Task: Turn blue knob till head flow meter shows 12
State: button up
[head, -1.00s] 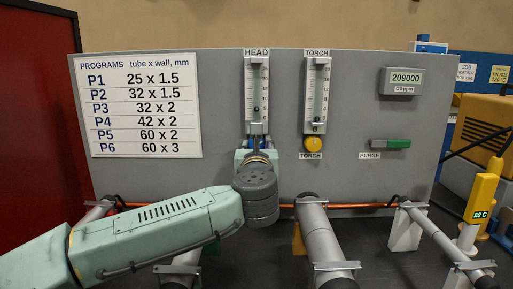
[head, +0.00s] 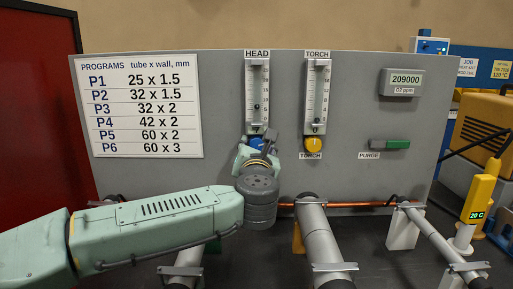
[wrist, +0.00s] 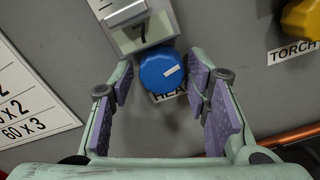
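The blue knob (head: 255,143) is on the grey panel under the HEAD flow meter (head: 257,92), partly hidden by my gripper in the head view. In the wrist view the blue knob (wrist: 162,70) shows whole, with a white pointer mark aimed to the upper right. The small window (wrist: 141,33) above it reads 7. The meter's dark float sits low on its scale. My gripper (wrist: 162,88) is open, its purple-padded fingers on either side of the knob with gaps showing. In the head view my gripper (head: 257,147) is tilted at the knob.
The TORCH flow meter (head: 316,92) and its yellow knob (head: 313,145) are close on the right. A green PURGE switch (head: 397,144) and an oxygen display (head: 405,83) reading 209000 are farther right. A copper tube (head: 350,205) and grey pipes (head: 318,240) lie below.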

jog(key=shift+o, duration=0.8)
jog(key=s, duration=1.2)
jog(key=shift+w+a, duration=0.1)
